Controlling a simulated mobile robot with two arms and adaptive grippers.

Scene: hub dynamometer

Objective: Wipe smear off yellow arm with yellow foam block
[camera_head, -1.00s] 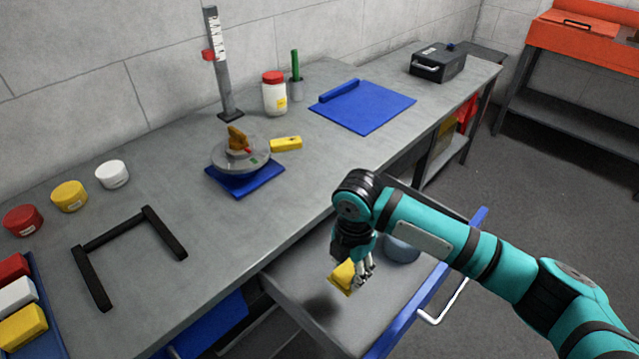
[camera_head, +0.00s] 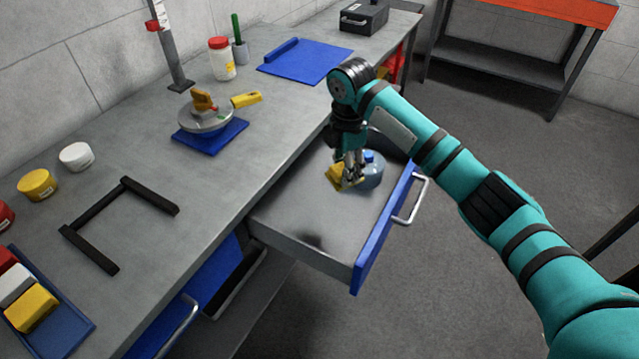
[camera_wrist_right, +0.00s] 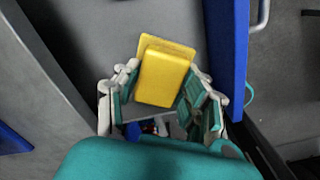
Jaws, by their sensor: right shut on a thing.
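My right gripper (camera_head: 347,178) is above the open drawer, shut on a yellow block (camera_head: 336,178). In the right wrist view the block (camera_wrist_right: 165,76) sits between the fingers of the gripper (camera_wrist_right: 166,100). A yellow bar (camera_head: 246,99), likely the yellow arm, extends beside a grey round disc (camera_head: 205,118) on a blue base (camera_head: 210,138). An orange-yellow piece (camera_head: 203,101) stands on the disc. I cannot make out a smear clearly. My left gripper is out of view.
The open drawer (camera_head: 300,205) holds a blue-grey round container (camera_head: 371,170) close beside my gripper. A black frame (camera_head: 118,218), several jars, a blue tray (camera_head: 68,335) of coloured blocks and a post (camera_head: 172,55) occupy the bench. The bench between frame and disc is clear.

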